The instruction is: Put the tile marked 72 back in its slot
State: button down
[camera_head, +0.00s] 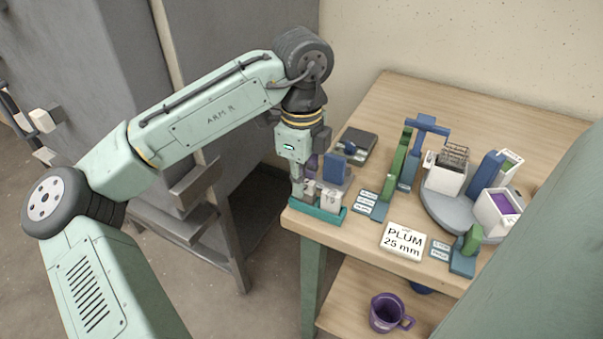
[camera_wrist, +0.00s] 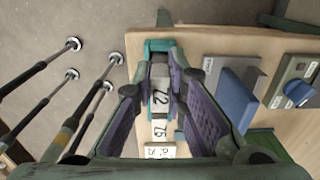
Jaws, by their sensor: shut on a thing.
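The pale tile marked 72 (camera_wrist: 160,97) is between the purple-padded fingers of my gripper (camera_wrist: 160,72) in the wrist view. My gripper (camera_head: 309,182) is shut on it, low over the teal rack (camera_head: 318,214) at the table's near left corner in the head view. Another pale tile, whose mark looks like 76 (camera_wrist: 159,130), stands just below it in the wrist view. The teal rack's end (camera_wrist: 158,46) shows past the fingertips. The fingers hide the tile's lower part, so I cannot tell whether it is seated in a slot or just above.
A grey block with a blue part (camera_head: 335,168) and a dark box (camera_head: 357,143) stand close behind the rack. A purple mug (camera_head: 387,312) is on the lower shelf.

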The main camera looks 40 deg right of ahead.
jog(key=shift+f, duration=0.4)
jog(key=c, duration=1.5)
grip_release()
jog(key=shift+c, duration=0.2)
notch_tip(320, 180, up, 7)
jog(key=p, duration=0.7)
jog(key=shift+r, duration=0.1)
